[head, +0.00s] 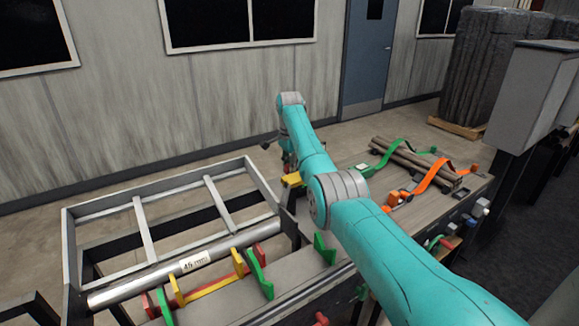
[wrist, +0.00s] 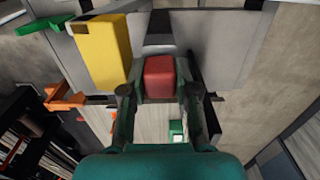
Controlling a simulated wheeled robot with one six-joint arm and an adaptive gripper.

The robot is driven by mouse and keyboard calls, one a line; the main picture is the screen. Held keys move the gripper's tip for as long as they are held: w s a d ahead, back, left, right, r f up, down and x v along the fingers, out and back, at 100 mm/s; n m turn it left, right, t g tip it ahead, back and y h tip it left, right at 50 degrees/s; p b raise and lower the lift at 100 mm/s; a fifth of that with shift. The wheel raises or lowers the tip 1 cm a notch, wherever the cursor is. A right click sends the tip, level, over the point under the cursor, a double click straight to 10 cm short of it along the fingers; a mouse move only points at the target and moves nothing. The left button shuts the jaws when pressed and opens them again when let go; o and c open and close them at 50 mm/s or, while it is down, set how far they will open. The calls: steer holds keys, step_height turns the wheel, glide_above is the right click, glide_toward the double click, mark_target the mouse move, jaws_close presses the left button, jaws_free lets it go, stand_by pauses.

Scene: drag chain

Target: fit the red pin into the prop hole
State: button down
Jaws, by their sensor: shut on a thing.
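In the wrist view, the red pin (wrist: 159,78) shows as a red block between the fingers of my gripper (wrist: 159,92), which is shut on it. A yellow block (wrist: 103,50) stands just left of the pin, beside a grey metal surface. In the head view, my gripper (head: 287,160) is at the far side of the bench and partly hidden by my arm. A yellow piece (head: 292,180) shows just below it. The pin cannot be made out in the head view. I cannot make out the prop hole in either view.
A grey frame (head: 145,233) and a labelled metal tube (head: 160,275) lie at left, near green, yellow and red brackets (head: 257,272). Dark bars (head: 405,160) with green and orange straps (head: 432,180) lie at right. Bare bench top (head: 345,195) shows right of my gripper.

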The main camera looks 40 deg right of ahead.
steer(key=shift+f, duration=0.55)
steer(key=c, duration=0.8)
jaws_free()
steer(key=shift+f, duration=0.1)
step_height(320, 180, up, 12)
steer(key=shift+w+r, duration=0.1)
steer(key=shift+r, duration=0.05)
